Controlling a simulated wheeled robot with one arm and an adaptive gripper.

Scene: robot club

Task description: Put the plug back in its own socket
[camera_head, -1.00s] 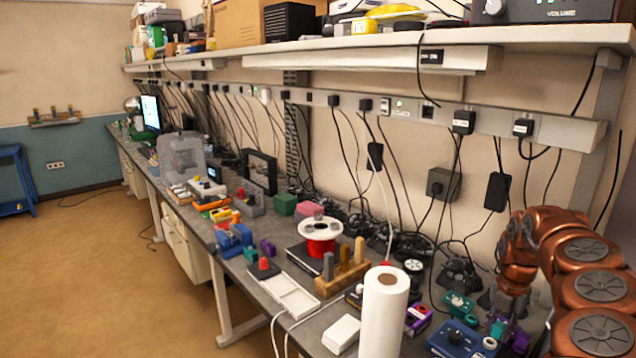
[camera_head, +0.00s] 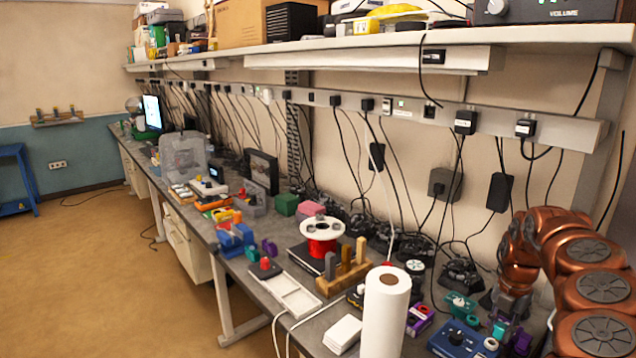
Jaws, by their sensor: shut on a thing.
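My gripper (camera_head: 507,303) is at the lower right, low over the bench at the end of my copper arm. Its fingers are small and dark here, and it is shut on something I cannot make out. The wall rail (camera_head: 300,97) carries a row of sockets with black plugs, including one plug (camera_head: 465,122) and another farther right (camera_head: 525,128). A dark socket (camera_head: 429,111) on the rail shows no plug body in it. I cannot pick out the task's plug for certain.
A paper roll (camera_head: 385,315) stands at the front of the bench. A blue box (camera_head: 455,338) and purple and teal parts lie close around my gripper. Black cables and adapters (camera_head: 500,192) hang below the rail. A shelf (camera_head: 380,42) overhangs the rail.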

